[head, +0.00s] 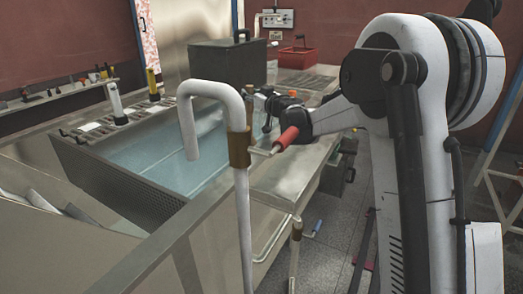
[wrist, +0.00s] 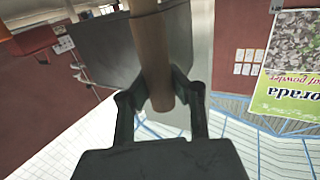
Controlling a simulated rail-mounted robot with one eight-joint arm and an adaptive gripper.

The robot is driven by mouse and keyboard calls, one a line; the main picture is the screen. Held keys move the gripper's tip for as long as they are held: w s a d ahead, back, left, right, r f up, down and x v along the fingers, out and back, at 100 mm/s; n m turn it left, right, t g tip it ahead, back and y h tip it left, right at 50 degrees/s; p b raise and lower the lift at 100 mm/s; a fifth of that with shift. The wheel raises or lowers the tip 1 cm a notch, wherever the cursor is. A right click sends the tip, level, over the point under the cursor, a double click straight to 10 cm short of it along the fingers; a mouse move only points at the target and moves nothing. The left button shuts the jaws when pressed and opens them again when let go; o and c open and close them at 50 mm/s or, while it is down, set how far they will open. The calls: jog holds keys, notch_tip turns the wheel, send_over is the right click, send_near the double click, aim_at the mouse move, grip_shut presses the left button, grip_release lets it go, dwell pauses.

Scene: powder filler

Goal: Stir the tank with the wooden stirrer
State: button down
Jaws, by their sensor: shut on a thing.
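The wooden stirrer (wrist: 152,50) shows in the wrist view as a round brown rod. It runs from the top edge down between the two fingers of my gripper (wrist: 160,98). The fingers are shut on it near its visible lower end. In the head view my gripper (head: 263,106) is at the right side of the tank (head: 150,205), partly hidden behind a white bent pipe. The tank holds pale blue-green liquid (head: 170,155). I cannot clearly make out the stirrer in the head view, nor whether its far end touches the liquid.
The white bent pipe (head: 243,200) stands in front, with a red-handled valve (head: 285,139). A dark grey box (head: 218,65) stands at the tank's back. A red basket (head: 297,57) is further back right. Bottle-like tools (head: 115,101) stand on the far left ledge.

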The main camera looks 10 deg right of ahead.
jog(key=shift+s+a+f, duration=0.55)
jog(key=shift+s+a, duration=0.15)
jog(key=shift+s, duration=0.1)
jog(key=shift+w+d+r+n, duration=0.15)
jog(key=shift+d+r, duration=0.1)
jog(key=shift+d, duration=0.45)
jog(key=shift+w+d+r+n, duration=0.15)
jog(key=shift+d+r, duration=0.05)
jog(key=shift+d, duration=0.5)
jog(key=w+d+p, duration=0.3)
jog(key=w+d, duration=0.7)
jog(key=w, duration=0.5)
jog(key=s+a+b, duration=0.2)
jog(key=s+a, duration=0.3)
jog(key=a, duration=0.5)
jog(key=shift+s+a+r, duration=0.2)
jog(key=shift+s+r, duration=0.1)
jog(key=shift+r, duration=0.1)
